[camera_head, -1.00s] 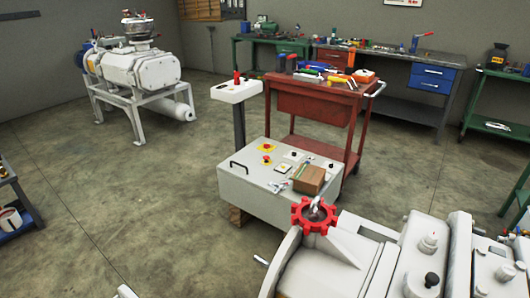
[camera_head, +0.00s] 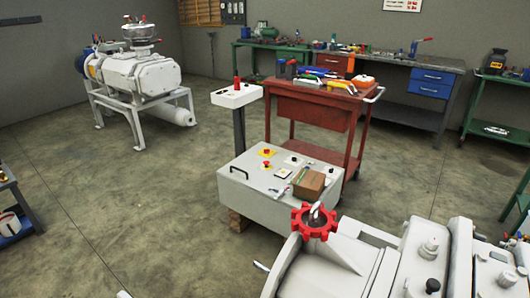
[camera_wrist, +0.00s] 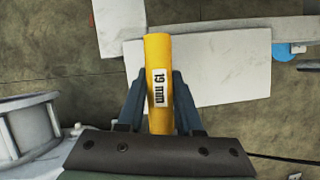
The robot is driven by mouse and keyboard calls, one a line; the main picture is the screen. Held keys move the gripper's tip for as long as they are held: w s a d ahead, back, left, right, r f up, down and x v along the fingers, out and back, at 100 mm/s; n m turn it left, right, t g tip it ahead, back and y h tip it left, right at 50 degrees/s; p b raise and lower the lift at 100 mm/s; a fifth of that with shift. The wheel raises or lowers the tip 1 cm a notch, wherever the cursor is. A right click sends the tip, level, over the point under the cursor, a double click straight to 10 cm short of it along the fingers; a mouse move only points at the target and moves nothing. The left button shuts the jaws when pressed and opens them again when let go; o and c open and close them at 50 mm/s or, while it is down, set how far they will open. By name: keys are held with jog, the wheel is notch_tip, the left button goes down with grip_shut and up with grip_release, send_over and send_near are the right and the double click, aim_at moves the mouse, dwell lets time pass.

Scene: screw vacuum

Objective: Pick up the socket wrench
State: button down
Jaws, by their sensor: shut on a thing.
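In the wrist view a yellow handle (camera_wrist: 159,60) with a white label reading 19 mm stands upright in the picture between my gripper's (camera_wrist: 158,90) two dark blue fingers. It looks like the handle of the socket wrench. My gripper is shut on it, with a finger on each side. The handle's lower part runs down to the dark gripper body, and its working end cannot be seen. My gripper does not show in the head view.
Below the handle are a pale panel (camera_wrist: 230,85) and brown floor. The head view shows a white control box (camera_head: 240,195), a red tool cart (camera_head: 312,105) with several tools, and a grey machine with a red handwheel (camera_head: 314,221). Open floor lies left.

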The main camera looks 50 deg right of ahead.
jog(key=shift+r, duration=0.15)
notch_tip(320, 180, up, 10)
jog(key=p, duration=0.3)
dwell(0.4)
